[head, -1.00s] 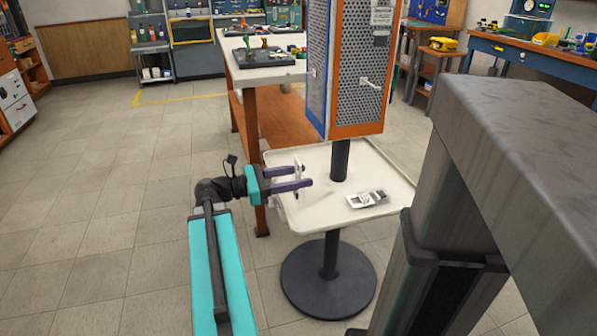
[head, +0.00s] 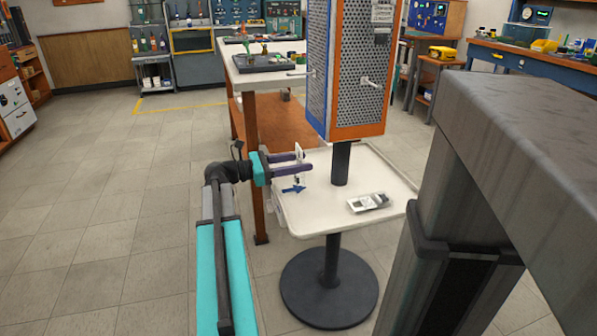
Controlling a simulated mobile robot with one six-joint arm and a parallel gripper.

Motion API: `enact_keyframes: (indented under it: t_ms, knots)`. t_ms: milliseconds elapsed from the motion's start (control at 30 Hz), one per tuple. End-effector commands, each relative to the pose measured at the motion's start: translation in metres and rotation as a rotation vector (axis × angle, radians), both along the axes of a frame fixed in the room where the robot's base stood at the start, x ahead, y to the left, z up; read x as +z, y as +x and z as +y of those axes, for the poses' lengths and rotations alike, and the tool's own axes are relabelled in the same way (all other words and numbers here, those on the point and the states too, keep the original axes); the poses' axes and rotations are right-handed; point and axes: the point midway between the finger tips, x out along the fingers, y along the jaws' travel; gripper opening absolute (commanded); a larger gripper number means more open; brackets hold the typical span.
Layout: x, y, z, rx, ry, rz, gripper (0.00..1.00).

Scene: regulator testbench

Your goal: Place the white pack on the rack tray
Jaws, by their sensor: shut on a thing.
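My gripper (head: 305,163), with purple fingers, is over the left part of the white rack tray (head: 330,219). It is shut on a thin, upright white piece, seemingly the white pack (head: 299,153), which shows above and between the fingers. The fingers hide part of it, and I cannot tell whether its lower end touches the tray. A white and grey device with a dark panel (head: 368,202) lies on the tray's right side. A small blue item (head: 293,189) lies on the tray just below the fingers in the picture.
The tray is on a dark post with a round base (head: 329,288). An orange and blue perforated rack panel (head: 357,70) stands above the tray. A wooden-legged bench (head: 247,130) is behind on the left. The tray's front middle is clear.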

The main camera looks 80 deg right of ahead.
Motion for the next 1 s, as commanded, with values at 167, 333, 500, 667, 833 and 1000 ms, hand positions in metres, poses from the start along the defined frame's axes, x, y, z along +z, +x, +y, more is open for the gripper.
enact_keyframes:
  t_ms: [167,333,500,667,833,1000]
  knots:
    - [-0.002,0.002,-0.016,0.000,0.000,0.000,0.24]
    - [-0.002,0.002,-0.020,0.001,0.001,0.000,0.24]
    - [-0.002,0.002,-0.019,0.001,0.001,0.000,0.24]
    - [-0.002,0.003,-0.021,0.001,0.001,0.000,0.24]
    - [-0.004,0.004,-0.030,0.001,0.001,0.000,0.24]
    - [-0.026,0.003,-0.028,0.001,0.001,0.000,0.24]
